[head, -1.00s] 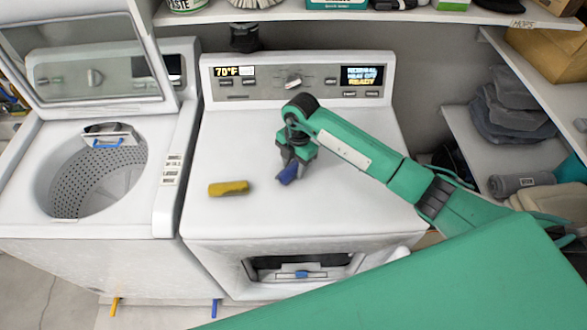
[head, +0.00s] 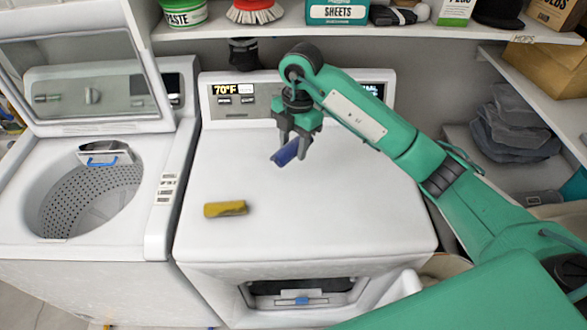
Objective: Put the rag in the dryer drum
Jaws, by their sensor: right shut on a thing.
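A blue rolled cloth, which looks like the rag (head: 284,154), is between the fingers of my right gripper (head: 293,147). The gripper is shut on it and holds it over the white top of the dryer (head: 350,205). My left gripper is not in view.
A top-loading washer (head: 90,190) with its lid up stands left of the dryer. A shelf (head: 330,29) with a brush, tubs and boxes runs above. Folded grey cloths (head: 512,125) lie on a right shelf. The dryer top is otherwise clear.

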